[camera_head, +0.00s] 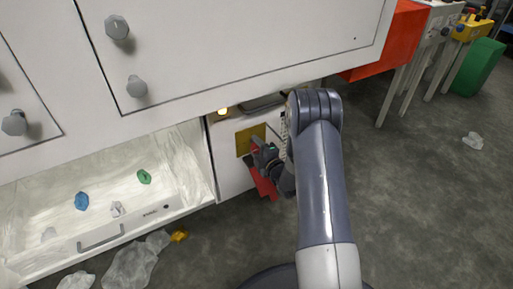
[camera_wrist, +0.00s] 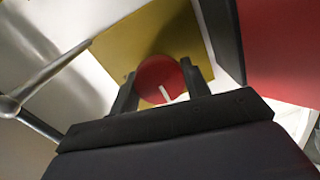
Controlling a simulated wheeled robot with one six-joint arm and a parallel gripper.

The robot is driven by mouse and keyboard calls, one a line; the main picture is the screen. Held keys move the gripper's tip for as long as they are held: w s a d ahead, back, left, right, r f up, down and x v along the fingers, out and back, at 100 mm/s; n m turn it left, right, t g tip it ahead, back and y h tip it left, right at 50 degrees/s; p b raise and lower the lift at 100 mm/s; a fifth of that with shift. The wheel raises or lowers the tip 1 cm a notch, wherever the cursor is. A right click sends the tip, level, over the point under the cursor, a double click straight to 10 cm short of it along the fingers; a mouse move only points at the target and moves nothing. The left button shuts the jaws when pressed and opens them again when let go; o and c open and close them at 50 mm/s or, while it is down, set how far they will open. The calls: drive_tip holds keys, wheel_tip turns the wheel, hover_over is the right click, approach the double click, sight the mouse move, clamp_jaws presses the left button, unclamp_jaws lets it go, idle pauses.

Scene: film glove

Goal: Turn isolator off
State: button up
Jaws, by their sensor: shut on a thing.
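The isolator is a round red knob (camera_wrist: 160,80) with a white mark, on a yellow plate (camera_wrist: 132,38) in the wrist view. In the head view the yellow plate (camera_head: 244,138) is on the white cabinet's lower front panel. My gripper (camera_wrist: 158,88) is shut on the red knob, with one dark finger on each side of it. The white mark points down toward the gripper's palm, slightly right. In the head view my gripper (camera_head: 262,150) is at the plate and hides the knob.
An open white drawer (camera_head: 100,245) with small coloured pieces extends left of the panel. A red part (camera_head: 264,185) hangs just below my gripper. Crumpled plastic (camera_head: 130,262) lies on the floor. Floor at right is mostly clear.

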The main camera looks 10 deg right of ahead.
drive_tip(key=shift+s+a+f, duration=0.1)
drive_tip(key=shift+f, duration=0.05)
idle(0.4)
drive_tip(key=o, duration=1)
drive_tip(key=shift+c, duration=0.2)
drive_tip(key=p+v, duration=0.3)
drive_tip(key=v, duration=0.7)
drive_tip(key=shift+s, duration=0.3)
drive_tip(key=shift+w, duration=0.1)
drive_tip(key=b+x, duration=0.3)
drive_tip(key=x, duration=0.7)
drive_tip(key=shift+w, duration=0.35)
